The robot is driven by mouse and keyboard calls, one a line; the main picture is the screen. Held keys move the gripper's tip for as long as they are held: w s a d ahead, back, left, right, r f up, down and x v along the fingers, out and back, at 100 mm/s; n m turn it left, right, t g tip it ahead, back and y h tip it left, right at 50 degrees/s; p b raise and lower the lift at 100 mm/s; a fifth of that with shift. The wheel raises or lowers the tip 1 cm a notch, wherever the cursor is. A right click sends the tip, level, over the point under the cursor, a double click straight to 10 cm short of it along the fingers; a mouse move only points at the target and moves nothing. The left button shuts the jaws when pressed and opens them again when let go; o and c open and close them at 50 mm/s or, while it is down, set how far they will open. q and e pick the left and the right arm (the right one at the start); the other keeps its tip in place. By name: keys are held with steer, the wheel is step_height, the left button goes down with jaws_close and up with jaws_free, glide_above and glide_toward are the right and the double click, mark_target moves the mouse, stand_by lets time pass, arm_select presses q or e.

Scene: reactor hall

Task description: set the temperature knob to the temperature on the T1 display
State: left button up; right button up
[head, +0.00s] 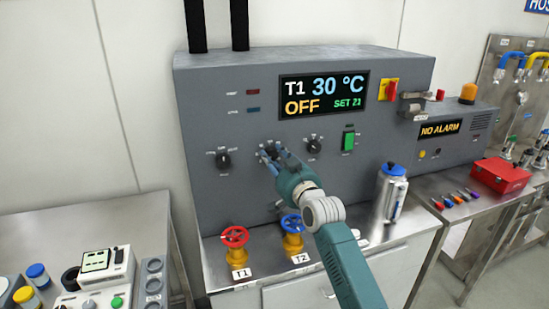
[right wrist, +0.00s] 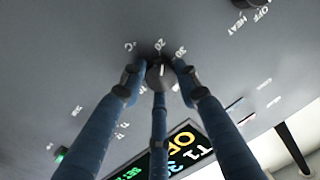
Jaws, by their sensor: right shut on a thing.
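The T1 display (head: 323,94) on the grey cabinet reads T1 30 °C, OFF and SET 21. Part of it shows upside down in the right wrist view (right wrist: 180,150). The temperature knob (right wrist: 158,73) is a small dark knob with a white pointer line, with °C, 20 and 30 printed around it. Its pointer lies close to the 20 mark. My right gripper (head: 268,153) is shut on this knob, its three blue fingers around it. In the head view the gripper mostly hides the knob. My left gripper is not in view.
Other dark knobs sit left (head: 223,159) and right (head: 313,146) of the gripper, with a green switch (head: 348,140) beyond. Below stand a red valve wheel (head: 234,237), a blue valve wheel (head: 291,223) and a metal flask (head: 391,190). A red box (head: 501,175) is farther right.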

steer(key=m, duration=0.5)
steer(key=shift+r, duration=0.15)
steer(key=shift+m+t+p, duration=0.4)
steer(key=shift+m+p, duration=0.05)
steer(key=shift+m, duration=1.05)
steer(key=o, duration=1.2)
steer(key=shift+d, duration=0.1)
steer(key=shift+c, duration=0.2)
